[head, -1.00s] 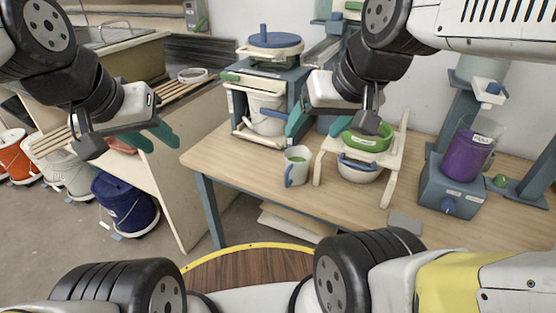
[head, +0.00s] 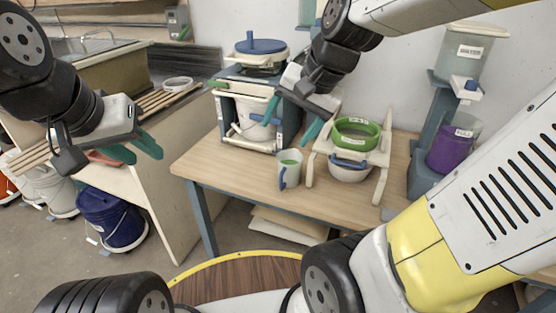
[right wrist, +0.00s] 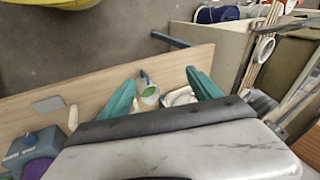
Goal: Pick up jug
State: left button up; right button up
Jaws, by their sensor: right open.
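The jug (head: 289,168) is a pale cup shape with a blue handle on its left and green inside. It stands upright on the wooden table (head: 222,168), left of the white bowl. My right gripper (head: 291,124) is open and empty, above and behind the jug in the head view. In the right wrist view the jug (right wrist: 150,96) shows between the two teal fingers of the right gripper (right wrist: 160,76), beyond their tips. My left gripper (head: 147,157) is open and empty, left of the table.
A pale wooden stand with a green sieve (head: 355,134) over a white bowl (head: 349,172) is close to the jug's right. A blue-grey rack with a white bucket (head: 252,117) stands behind left. A purple container (head: 450,150) is at right. The table's front left is clear.

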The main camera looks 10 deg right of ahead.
jog(key=w+f+m+g, duration=0.2)
jog(key=w+f+m, duration=0.4)
jog(key=w, duration=0.1)
jog(key=m+g+h, duration=0.2)
jog(key=m+h, duration=0.1)
jog(key=m, duration=1)
send_near(283, 169)
jog(key=f, duration=0.8)
jog(key=shift+w+a, duration=0.15)
jog(key=shift+a, duration=0.15)
jog(key=shift+d+f+m, duration=0.1)
jog(key=shift+f+m, duration=0.2)
jog(key=shift+f, duration=0.35)
notch_tip(283, 169, down, 7)
jog(key=shift+f, duration=0.1)
jog(key=shift+s, duration=0.3)
grip_shut()
